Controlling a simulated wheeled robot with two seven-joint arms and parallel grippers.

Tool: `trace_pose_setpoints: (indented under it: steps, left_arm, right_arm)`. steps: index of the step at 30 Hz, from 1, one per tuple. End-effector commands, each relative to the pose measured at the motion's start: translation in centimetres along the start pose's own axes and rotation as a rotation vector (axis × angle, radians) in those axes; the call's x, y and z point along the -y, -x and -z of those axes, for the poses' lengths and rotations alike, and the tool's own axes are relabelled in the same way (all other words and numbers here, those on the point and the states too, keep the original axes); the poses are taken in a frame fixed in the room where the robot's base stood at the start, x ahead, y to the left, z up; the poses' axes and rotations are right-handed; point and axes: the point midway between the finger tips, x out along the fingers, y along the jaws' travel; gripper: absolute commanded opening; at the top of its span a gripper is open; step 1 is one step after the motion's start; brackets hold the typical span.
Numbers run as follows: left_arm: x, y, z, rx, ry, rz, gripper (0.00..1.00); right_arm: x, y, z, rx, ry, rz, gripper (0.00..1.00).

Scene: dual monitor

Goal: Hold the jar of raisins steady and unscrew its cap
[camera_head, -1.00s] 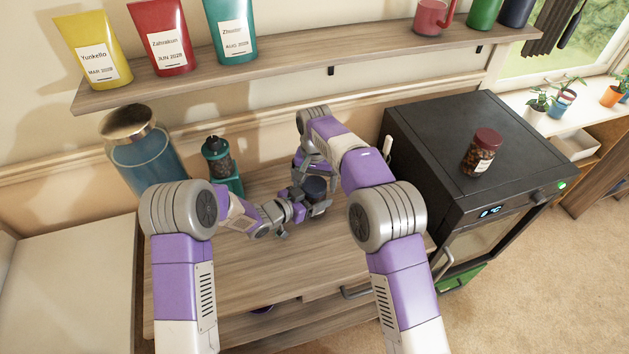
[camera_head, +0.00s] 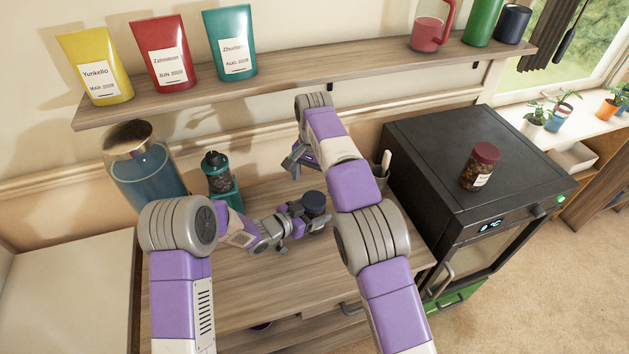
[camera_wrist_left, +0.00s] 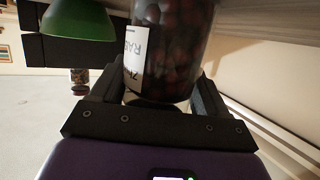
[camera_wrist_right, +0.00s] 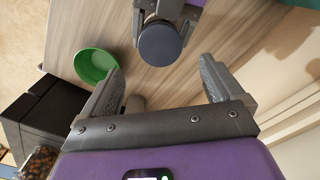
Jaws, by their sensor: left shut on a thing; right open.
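The raisin jar (camera_wrist_left: 172,55) shows in the left wrist view as dark glass with a white label. My left gripper (camera_head: 318,224) is shut around the jar's body and holds it upright over the counter. The dark blue cap (camera_wrist_right: 160,43) sits on top of the jar; it also shows in the head view (camera_head: 314,202). My right gripper (camera_wrist_right: 158,82) is open and empty, apart from the cap. In the head view the right gripper (camera_head: 295,160) is behind the jar, toward the wall, partly hidden by its arm.
A green bowl (camera_wrist_right: 95,66) is near the jar. A teal grinder (camera_head: 217,172) and a large blue jar (camera_head: 150,175) stand at the back left. A black oven (camera_head: 440,150) at right carries another jar with a red cap (camera_head: 480,167). A shelf (camera_head: 300,70) runs above.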

Motion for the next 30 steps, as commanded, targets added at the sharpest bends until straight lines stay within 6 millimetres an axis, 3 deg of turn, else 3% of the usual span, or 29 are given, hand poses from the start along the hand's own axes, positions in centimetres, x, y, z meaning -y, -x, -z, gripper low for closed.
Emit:
trace_pose_setpoints:
  steps: [15, 28, 30]
  left_arm:
    - [0.0, 0.0, 0.1, -0.001, -0.001, 0.0, 0.0]
    - [0.0, 0.0, 0.1, -0.001, -0.001, 0.0, 0.0]
    - [0.0, 0.0, 0.1, -0.001, -0.001, 0.0, 0.0]
  right_arm:
    - [0.0, -6.8, -0.1, 0.002, -0.005, -0.002, 0.94]
    - [0.0, -7.8, 0.0, 0.0, -0.004, 0.0, 0.94]
    - [0.0, -7.8, 0.0, 0.0, -0.004, 0.0, 0.83]
